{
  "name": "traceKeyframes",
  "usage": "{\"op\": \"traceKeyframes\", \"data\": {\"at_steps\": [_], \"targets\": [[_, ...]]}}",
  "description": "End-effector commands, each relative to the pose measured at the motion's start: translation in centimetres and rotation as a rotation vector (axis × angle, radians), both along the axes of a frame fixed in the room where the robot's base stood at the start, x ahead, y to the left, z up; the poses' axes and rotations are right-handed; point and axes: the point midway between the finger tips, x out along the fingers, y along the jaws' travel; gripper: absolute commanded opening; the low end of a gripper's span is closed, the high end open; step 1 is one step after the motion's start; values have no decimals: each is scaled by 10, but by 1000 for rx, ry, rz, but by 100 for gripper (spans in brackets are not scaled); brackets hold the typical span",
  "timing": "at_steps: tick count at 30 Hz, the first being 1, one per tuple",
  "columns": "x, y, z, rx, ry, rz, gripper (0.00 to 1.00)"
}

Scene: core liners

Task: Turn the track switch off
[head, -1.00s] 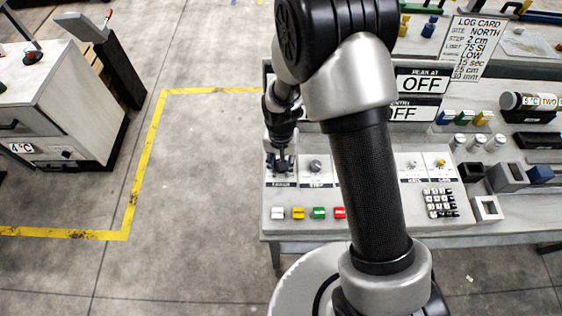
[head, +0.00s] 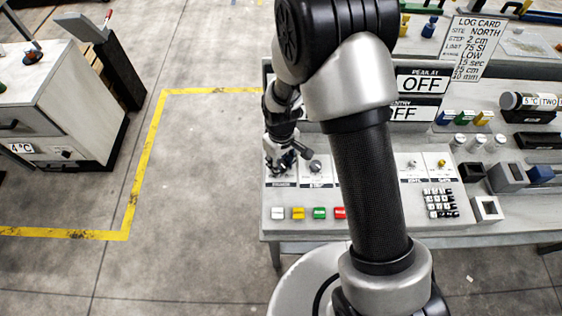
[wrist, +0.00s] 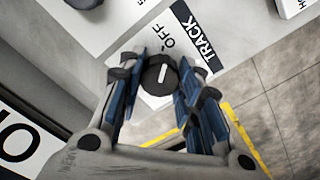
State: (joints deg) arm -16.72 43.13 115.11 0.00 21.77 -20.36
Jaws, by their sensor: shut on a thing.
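The track switch is a round black knob (wrist: 159,75) with a white line, on a white plate marked TRACK and OFF in the wrist view. Its white line runs roughly towards the OFF lettering (wrist: 167,37). My gripper (wrist: 161,84) has its blue-padded fingers on both sides of the knob and is shut on it.
Beside it on the panel is another grey knob (head: 316,167). In front are coloured buttons, including a green one (head: 319,213). A keypad (head: 440,202) is on the right. OFF signs (head: 421,84) stand behind. My arm covers the panel's middle.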

Motion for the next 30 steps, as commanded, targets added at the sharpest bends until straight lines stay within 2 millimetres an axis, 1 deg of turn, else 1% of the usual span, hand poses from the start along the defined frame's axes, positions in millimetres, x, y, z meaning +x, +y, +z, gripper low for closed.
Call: {"op": "traceKeyframes", "data": {"at_steps": [9, 24, 25, 30], "targets": [[0, 0, 0, 0, 0, 104, 8], [0, 0, 0, 0, 0, 122, 8], [0, 0, 0, 0, 0, 122, 33], [0, 0, 0, 0, 0, 121, 45]]}}
